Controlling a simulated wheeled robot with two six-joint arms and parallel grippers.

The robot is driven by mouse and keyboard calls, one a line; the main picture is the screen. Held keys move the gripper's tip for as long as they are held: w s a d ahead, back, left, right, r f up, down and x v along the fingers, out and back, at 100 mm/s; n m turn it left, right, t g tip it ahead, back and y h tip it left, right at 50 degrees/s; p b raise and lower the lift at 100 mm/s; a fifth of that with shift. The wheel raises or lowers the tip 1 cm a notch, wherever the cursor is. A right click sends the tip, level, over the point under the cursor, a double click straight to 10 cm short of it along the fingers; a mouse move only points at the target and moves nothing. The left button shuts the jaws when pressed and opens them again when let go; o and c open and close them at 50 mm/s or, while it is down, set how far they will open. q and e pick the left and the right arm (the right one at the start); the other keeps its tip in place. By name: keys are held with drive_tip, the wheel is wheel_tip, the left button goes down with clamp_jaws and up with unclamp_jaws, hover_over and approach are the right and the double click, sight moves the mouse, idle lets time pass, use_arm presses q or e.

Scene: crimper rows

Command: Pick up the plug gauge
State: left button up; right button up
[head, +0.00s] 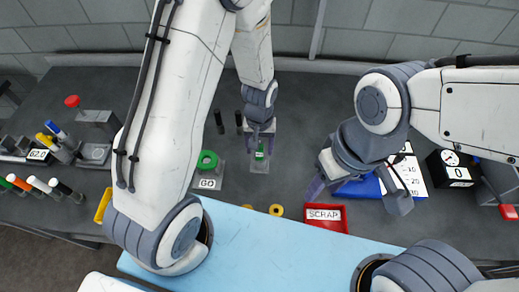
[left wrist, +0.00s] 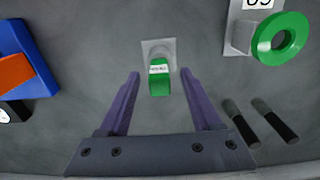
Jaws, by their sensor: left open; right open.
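The plug gauge (left wrist: 159,84) has a green handle with a white label. It stands at a small grey holder (left wrist: 158,47) on the dark bench. In the head view, the plug gauge (head: 260,154) shows as a small green patch. My left gripper (head: 260,151) is open above it, and in the left wrist view its fingers (left wrist: 159,76) appear on either side of the green handle with gaps. I cannot tell how far above it they are. My right gripper (head: 358,196) is open and empty near the scrap tray, apart from the gauge.
A green ring (head: 207,160) sits on a GO stand left of the plug gauge. A red scrap tray (head: 326,225), a blue object (head: 352,189) and a black dial box (head: 452,168) lie right. Markers (head: 34,184) stand far left.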

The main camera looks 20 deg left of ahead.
use_arm(q)
drive_tip(key=shift+f, duration=0.9)
clamp_jaws()
drive_tip(key=shift+r, duration=0.1)
